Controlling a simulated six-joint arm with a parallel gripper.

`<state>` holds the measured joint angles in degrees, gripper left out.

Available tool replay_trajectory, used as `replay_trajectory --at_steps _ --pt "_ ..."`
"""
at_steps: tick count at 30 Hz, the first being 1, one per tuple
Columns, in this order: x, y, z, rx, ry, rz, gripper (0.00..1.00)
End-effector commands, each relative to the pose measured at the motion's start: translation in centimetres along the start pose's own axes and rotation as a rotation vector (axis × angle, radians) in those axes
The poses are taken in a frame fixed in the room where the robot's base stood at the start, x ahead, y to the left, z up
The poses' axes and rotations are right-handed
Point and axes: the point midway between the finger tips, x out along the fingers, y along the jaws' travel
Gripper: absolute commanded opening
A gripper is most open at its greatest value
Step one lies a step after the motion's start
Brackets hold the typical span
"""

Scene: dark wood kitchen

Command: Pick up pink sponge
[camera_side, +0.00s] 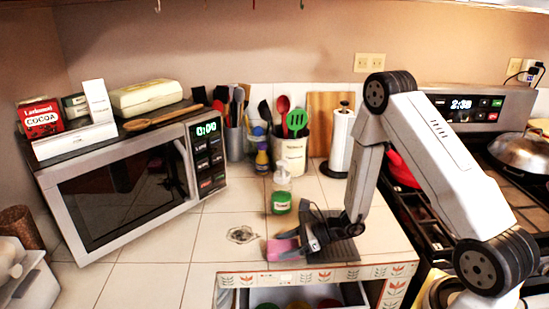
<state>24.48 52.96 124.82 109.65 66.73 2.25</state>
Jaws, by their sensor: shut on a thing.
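My gripper (300,243) reaches down from the right and is shut on the right part of the sponge. The jaws hide part of the sponge. I cannot tell whether the sponge still touches the counter.
A soap bottle with a green label (281,192) stands just behind my gripper. A microwave (130,185) fills the left. A utensil crock (291,153) and paper towel roll (341,142) stand at the back. An open drawer (305,294) is below the front edge.

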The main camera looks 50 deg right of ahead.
Motion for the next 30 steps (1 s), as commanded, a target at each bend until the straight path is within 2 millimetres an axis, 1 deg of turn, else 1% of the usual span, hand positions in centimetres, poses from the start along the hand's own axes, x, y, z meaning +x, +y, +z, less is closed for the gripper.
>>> replay_trajectory --at_steps 8,24,30 --pt "-0.5 -0.1 1.3 -0.002 0.0 -0.001 0.25" --pt "-2.8 0.0 6.9 -0.003 -0.001 -0.001 0.25" --pt "-3.5 0.0 8.4 -0.003 -0.001 0.0 0.25"
